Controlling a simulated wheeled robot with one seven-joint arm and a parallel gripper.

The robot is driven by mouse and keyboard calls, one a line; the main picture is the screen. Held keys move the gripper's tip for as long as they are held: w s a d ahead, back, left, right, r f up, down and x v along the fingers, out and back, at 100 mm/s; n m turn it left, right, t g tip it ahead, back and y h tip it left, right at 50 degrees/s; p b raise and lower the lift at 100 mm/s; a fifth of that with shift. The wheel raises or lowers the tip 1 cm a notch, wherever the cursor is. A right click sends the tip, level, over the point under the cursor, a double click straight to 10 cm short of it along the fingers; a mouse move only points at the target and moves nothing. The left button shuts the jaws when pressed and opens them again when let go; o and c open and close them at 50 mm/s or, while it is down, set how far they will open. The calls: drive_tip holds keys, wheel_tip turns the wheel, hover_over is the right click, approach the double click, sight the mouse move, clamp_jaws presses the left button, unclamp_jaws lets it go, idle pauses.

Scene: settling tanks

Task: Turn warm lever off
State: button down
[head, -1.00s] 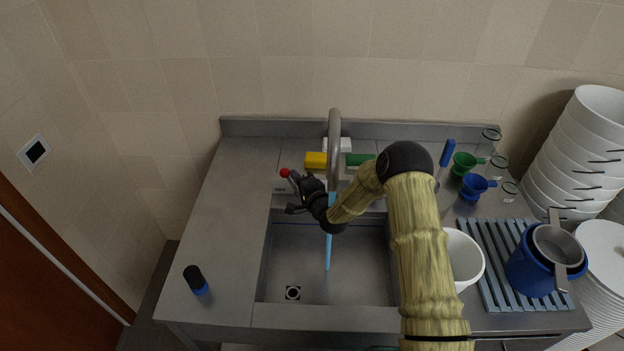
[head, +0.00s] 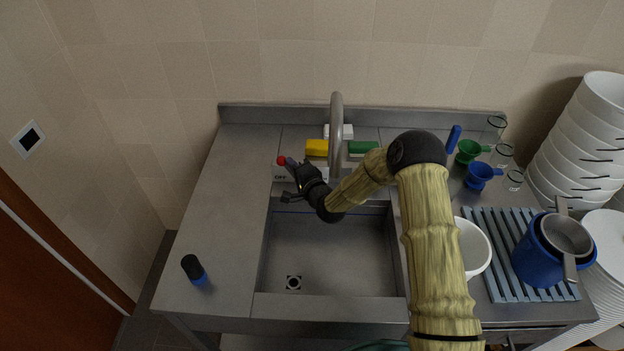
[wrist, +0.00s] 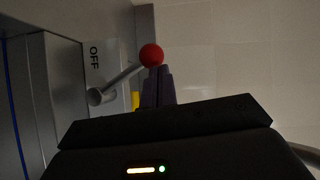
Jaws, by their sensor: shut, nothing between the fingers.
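The warm lever has a red ball knob (head: 281,160) and stands behind the sink's back edge, left of the tap. In the wrist view the red knob (wrist: 151,55) sits at the end of a grey rod (wrist: 118,82) above a plate marked OFF (wrist: 94,62). My gripper (head: 290,162) is shut and empty, its fingertips right at the knob's right side. In the wrist view the dark fingers (wrist: 157,80) lie just below the knob, seemingly touching it. The tap (head: 336,135) shows no water stream. The lever's pivot is hidden by my gripper in the head view.
The sink basin (head: 325,255) is empty. A dark bottle (head: 194,269) stands front left. A white bucket (head: 473,248), funnels and a blue rack (head: 490,265) are at right.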

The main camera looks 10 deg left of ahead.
drive_tip(key=b+v, duration=0.5)
drive_tip(key=v, duration=1.2)
drive_tip(key=shift+d, duration=0.2)
